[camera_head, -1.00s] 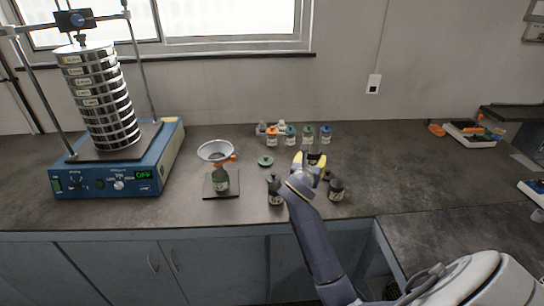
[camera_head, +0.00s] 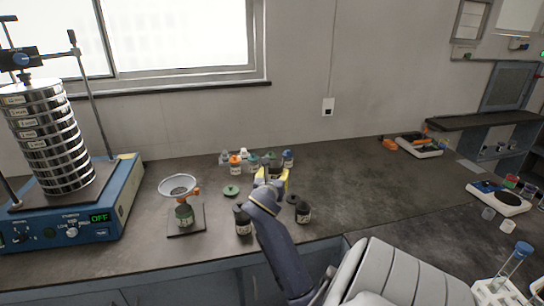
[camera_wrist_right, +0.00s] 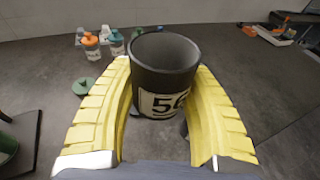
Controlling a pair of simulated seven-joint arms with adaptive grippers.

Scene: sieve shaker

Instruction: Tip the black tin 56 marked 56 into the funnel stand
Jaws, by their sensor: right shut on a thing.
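The black tin 56 (camera_wrist_right: 165,65) is open-topped, upright and bears a white label reading 56 in the right wrist view. My right gripper (camera_wrist_right: 160,110) is shut on it, with yellow ridged fingers along both sides. In the head view my right gripper (camera_head: 272,178) is over the bench, right of the funnel stand, and largely hides the tin. The funnel stand has a pale funnel (camera_head: 178,186) on an orange holder above a green bottle (camera_head: 184,215) and a dark base plate (camera_head: 200,229). The tin's inside bottom is hidden. My left gripper is not in view.
A dark bottle (camera_head: 243,222) and a dark jar (camera_head: 303,212) stand near my right gripper. Several small coloured-cap bottles (camera_head: 235,165) stand at the back. The sieve shaker (camera_head: 85,215) is at left. The bench centre right is clear.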

